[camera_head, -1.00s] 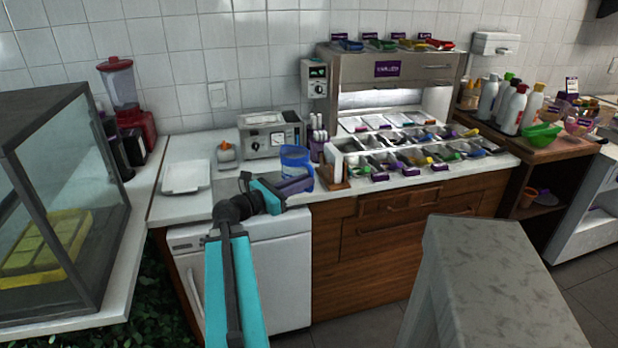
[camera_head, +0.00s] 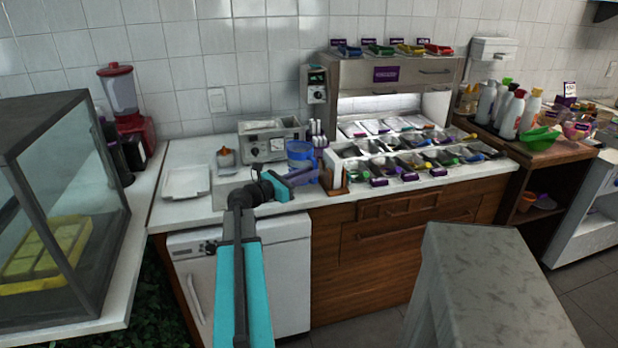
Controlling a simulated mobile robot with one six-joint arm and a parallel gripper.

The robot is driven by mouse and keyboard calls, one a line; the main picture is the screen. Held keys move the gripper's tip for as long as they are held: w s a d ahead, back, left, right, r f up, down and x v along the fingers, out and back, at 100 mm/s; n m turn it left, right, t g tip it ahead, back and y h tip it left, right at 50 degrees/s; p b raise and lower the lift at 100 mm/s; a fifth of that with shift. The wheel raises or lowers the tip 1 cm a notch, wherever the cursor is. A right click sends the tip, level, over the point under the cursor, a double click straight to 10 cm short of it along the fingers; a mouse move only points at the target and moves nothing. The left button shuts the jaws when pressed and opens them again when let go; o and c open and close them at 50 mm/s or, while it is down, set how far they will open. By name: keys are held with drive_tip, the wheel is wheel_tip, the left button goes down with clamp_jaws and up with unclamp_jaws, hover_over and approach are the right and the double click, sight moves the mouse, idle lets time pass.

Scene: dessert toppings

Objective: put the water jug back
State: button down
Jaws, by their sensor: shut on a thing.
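The water jug (camera_head: 300,153) is a translucent blue jug above the white counter, left of the toppings station. My gripper (camera_head: 303,176) reaches it from the front left and is shut on it, low on the jug's near side. The gripper hides part of the jug's lower side. I cannot tell whether the jug's base touches the counter.
A grey appliance (camera_head: 270,142) stands just behind the jug. A holder with white-topped sticks (camera_head: 317,138) and the toppings station (camera_head: 385,160) are close on the right. A white tray (camera_head: 186,183) lies at the left. A pale stone-like block (camera_head: 490,275) stands in front.

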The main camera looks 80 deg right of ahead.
drive_tip(key=shift+d+f, duration=0.1)
drive_tip(key=shift+d, duration=1.85)
drive_tip(key=shift+f, duration=0.15)
drive_tip(key=shift+f+p, duration=0.55)
drive_tip(key=shift+f, duration=1.2)
drive_tip(key=c, duration=1.7)
unclamp_jaws()
drive_tip(key=b+v, duration=0.1)
drive_tip(key=v, duration=1.1)
drive_tip(key=shift+a+b, duration=0.1)
drive_tip(key=shift+b, duration=0.25)
